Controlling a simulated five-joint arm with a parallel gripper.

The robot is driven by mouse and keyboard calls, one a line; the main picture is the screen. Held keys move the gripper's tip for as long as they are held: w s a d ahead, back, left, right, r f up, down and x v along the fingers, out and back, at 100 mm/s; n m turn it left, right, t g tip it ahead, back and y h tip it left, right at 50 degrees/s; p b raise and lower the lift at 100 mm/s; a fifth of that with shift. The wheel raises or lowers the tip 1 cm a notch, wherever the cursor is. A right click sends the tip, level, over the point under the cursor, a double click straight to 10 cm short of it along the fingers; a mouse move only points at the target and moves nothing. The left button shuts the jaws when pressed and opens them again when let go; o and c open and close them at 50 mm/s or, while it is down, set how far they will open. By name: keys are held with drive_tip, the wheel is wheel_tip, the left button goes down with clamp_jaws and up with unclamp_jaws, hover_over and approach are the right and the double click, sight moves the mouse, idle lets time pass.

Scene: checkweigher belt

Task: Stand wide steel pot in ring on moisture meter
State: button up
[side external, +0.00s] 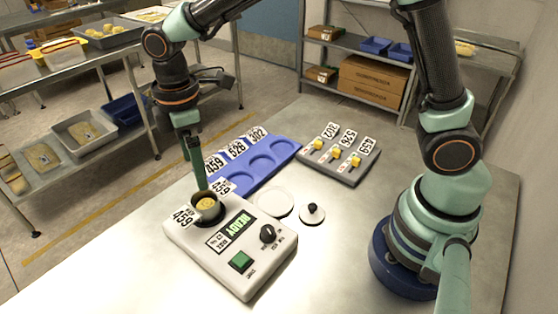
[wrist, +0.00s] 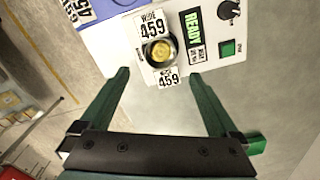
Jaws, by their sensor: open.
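The wide steel pot (side external: 207,204) stands upright on the white moisture meter (side external: 188,243), at the meter's dark round ring, with yellow material inside. In the wrist view the pot (wrist: 158,52) sits between two 459 tags, one reading WIDE. The ring's rim is hard to tell from the pot's wall. The meter's green display (side external: 238,224) reads READY. My gripper (side external: 202,186) is open and low, right by the pot. In the wrist view my gripper's green fingers (wrist: 160,76) are spread wide with nothing between them, just short of the pot.
A blue tray (side external: 238,182) with round recesses, tagged 459, 528 and 302, lies behind the meter. A grey block (side external: 345,172) with yellow-topped pieces is right of it. A white disc (side external: 274,203) and a black-knobbed lid (side external: 312,214) lie beside the meter.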

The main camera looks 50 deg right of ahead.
drive_tip(key=s+d+r+m+t, duration=0.2)
drive_tip(key=s+d+r+m, duration=0.2)
drive_tip(key=d, duration=0.5)
drive_tip(key=s+d+r+m+t, duration=0.3)
drive_tip(key=s+d+r+m, duration=0.2)
drive_tip(key=d+m, duration=0.4)
drive_tip(key=shift+s+d+r+m+t, duration=0.2)
drive_tip(key=shift+s+d+m+t, duration=0.15)
drive_tip(key=shift+s, duration=0.2)
